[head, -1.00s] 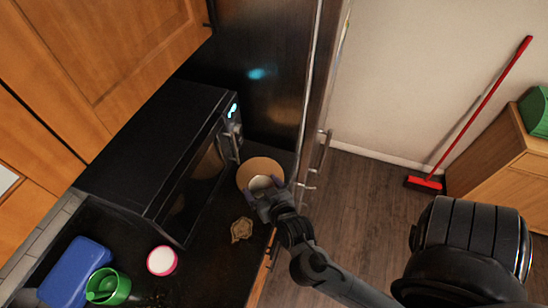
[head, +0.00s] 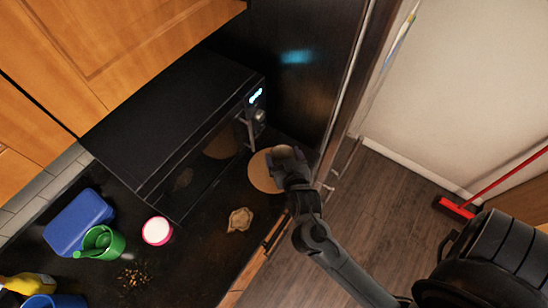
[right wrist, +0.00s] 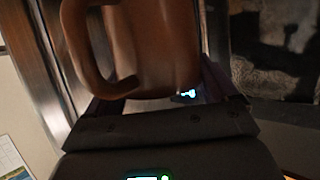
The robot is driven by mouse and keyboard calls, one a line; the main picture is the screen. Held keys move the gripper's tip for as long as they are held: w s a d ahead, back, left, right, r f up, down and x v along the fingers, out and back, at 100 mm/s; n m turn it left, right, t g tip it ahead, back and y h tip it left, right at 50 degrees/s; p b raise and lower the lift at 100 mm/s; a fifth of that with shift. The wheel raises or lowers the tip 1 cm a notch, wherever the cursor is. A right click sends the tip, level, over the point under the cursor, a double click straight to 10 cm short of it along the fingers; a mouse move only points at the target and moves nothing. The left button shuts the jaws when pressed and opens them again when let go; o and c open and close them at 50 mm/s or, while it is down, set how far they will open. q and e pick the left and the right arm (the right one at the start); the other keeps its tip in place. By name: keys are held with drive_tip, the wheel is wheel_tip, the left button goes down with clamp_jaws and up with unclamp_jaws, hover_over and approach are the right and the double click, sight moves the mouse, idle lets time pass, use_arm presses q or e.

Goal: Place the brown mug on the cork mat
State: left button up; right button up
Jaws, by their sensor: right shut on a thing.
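The brown mug (right wrist: 150,45) is large in the right wrist view, with its handle on the left, between the fingers of my right gripper (right wrist: 172,95). In the head view, the mug's pale opening (head: 283,151) shows at the tip of the right gripper (head: 286,160), which is shut on the mug. The round tan cork mat (head: 262,175) lies on the dark counter beside the microwave. From above, mug and gripper overlap the mat's upper right edge and hide part of it. I cannot tell the mug's height over it. My left gripper is not in view.
The black microwave (head: 170,125) stands left of the mat, and a dark fridge (head: 300,75) stands behind it. A crumpled tan item (head: 239,220), a pink-rimmed white round container (head: 157,231), a green cup (head: 103,243) and a blue box (head: 78,222) are on the counter.

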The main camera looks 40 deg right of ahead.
sight(274, 160)
drive_tip(key=w+f, duration=0.1)
drive_tip(key=w, duration=0.2)
drive_tip(key=w+f, duration=0.1)
drive_tip(key=shift+w+f, duration=0.35)
drive_tip(key=shift+d+f, duration=0.1)
drive_tip(key=shift+f, duration=1.95)
drive_tip(key=shift+f, duration=0.15)
drive_tip(key=o, duration=1.1)
drive_tip(key=shift+c, duration=0.2)
